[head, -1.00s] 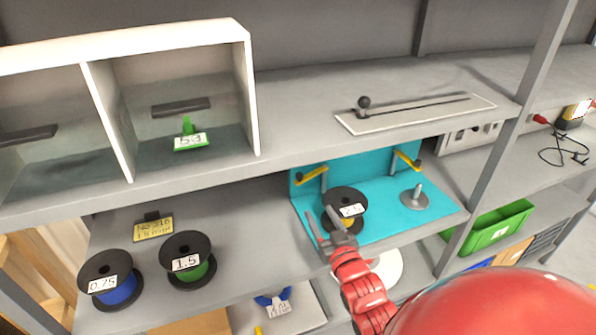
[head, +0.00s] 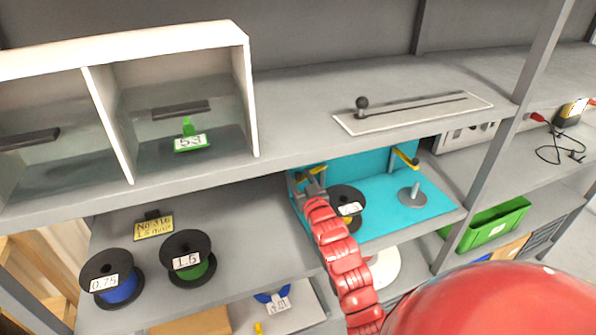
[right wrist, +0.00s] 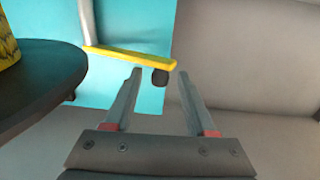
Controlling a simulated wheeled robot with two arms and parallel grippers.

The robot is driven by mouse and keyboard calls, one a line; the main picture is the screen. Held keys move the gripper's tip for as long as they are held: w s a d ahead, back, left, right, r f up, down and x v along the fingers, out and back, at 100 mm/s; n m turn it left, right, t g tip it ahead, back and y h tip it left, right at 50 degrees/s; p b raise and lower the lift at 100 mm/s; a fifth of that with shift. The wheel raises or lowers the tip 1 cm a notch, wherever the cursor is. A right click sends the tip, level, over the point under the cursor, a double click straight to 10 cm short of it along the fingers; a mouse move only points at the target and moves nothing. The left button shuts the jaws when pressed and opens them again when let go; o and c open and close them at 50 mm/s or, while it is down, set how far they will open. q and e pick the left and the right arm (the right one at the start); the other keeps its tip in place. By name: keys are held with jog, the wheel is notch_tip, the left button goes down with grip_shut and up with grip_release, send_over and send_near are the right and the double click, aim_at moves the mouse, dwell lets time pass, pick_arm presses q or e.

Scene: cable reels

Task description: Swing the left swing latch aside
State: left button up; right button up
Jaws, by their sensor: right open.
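The left swing latch (head: 318,170) is a yellow bar on a grey post at the left of the turquoise holder. In the right wrist view the yellow bar (right wrist: 130,58) ends in a black knob (right wrist: 160,77), which shows between and just beyond the fingertips. My right gripper (right wrist: 157,75) is open with nothing held. In the head view my right gripper (head: 309,183) is at the left latch and partly covers it. The right swing latch (head: 405,157) is a similar yellow bar with a dark end. My left gripper is not in view.
A black reel (head: 346,199) with a white label stands beside my right gripper. A grey disc with a peg (head: 412,196) is on the turquoise base (head: 385,212). Reels with blue (head: 111,277) and green (head: 188,257) cable stand left.

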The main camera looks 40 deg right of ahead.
jog(key=shift+x, duration=0.75)
grip_shut()
dwell(1.0)
